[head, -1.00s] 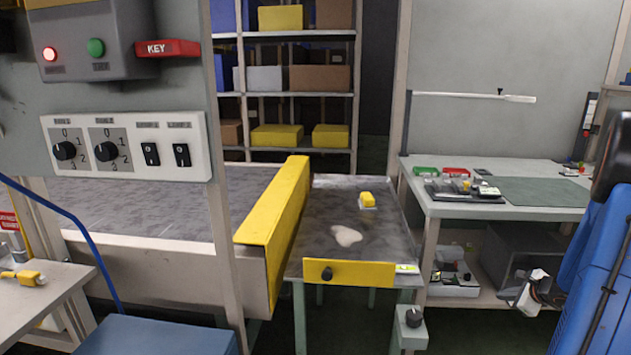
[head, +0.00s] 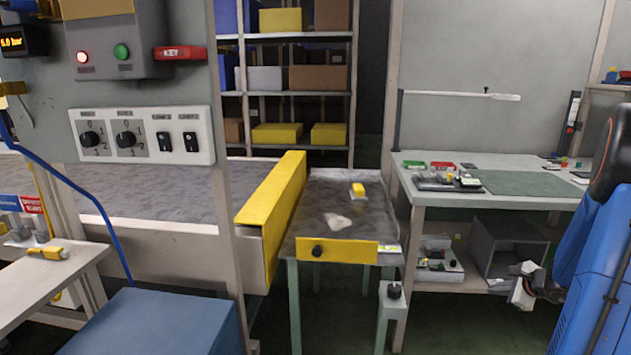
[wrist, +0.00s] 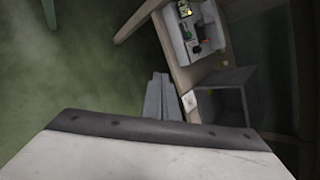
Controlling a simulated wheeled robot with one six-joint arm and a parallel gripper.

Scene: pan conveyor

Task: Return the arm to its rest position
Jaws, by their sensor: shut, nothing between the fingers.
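My arm is folded at the right edge of the head view, with its blue links upright. My gripper (head: 523,291) hangs low at the arm's end, in front of the grey workbench's lower shelf area. In the wrist view its two grey fingers (wrist: 162,98) lie together, shut and empty, over the dark green floor. The pale wrist part with a dark edge fills the bottom of that view. No object is held.
The grey workbench (head: 415,192) stands at the right, with an open grey box (head: 512,247) on its lower shelf. The small table with a yellow front plate (head: 337,250) is in the middle. A yellow barrier (head: 272,205) and control panel (head: 141,135) are left.

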